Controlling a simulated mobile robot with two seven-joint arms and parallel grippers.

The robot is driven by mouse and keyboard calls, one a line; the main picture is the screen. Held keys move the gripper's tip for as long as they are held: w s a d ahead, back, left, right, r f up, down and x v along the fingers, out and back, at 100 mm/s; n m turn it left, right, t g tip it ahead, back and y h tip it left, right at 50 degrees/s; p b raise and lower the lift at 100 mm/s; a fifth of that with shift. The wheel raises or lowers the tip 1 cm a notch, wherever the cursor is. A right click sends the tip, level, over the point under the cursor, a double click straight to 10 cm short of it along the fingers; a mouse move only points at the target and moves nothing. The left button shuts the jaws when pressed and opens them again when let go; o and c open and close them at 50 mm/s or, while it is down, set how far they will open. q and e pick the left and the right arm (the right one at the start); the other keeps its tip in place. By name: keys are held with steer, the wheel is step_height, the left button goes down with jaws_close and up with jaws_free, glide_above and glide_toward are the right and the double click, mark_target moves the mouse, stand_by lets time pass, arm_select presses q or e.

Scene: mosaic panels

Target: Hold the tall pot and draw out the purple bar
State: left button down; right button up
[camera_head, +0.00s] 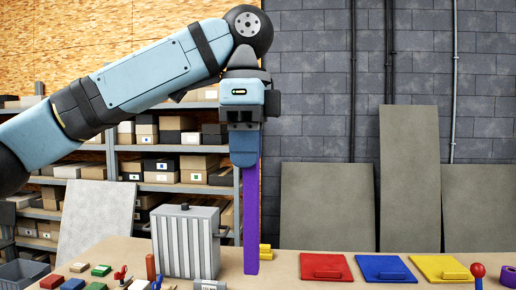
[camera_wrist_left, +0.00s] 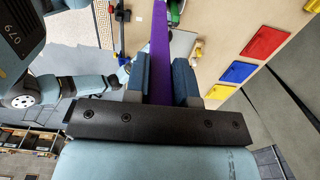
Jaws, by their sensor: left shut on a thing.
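My left gripper (camera_head: 244,150) points down and is shut on the top of the purple bar. In the left wrist view, the bar (camera_wrist_left: 159,45) runs up between the two fingers. Whether the bar's lower end touches the table is not clear. My right gripper is not in the head view.
Red (camera_head: 325,266), blue (camera_head: 385,268) and yellow (camera_head: 440,268) panels lie on the table at the right. Small coloured pieces lie at the front left. A yellow block (camera_head: 266,252) is close beside the bar. Shelves and a grey wall stand behind.

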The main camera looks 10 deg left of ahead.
arm_select(q)
steer(key=shift+s+a, duration=0.9)
steer(key=shift+s, duration=0.15)
steer(key=shift+s+a, duration=0.85)
steer(key=shift+s, duration=0.2)
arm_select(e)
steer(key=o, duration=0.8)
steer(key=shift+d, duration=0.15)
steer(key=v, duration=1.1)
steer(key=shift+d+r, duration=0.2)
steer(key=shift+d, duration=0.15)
arm_select(q)
steer(key=shift+f, duration=0.1)
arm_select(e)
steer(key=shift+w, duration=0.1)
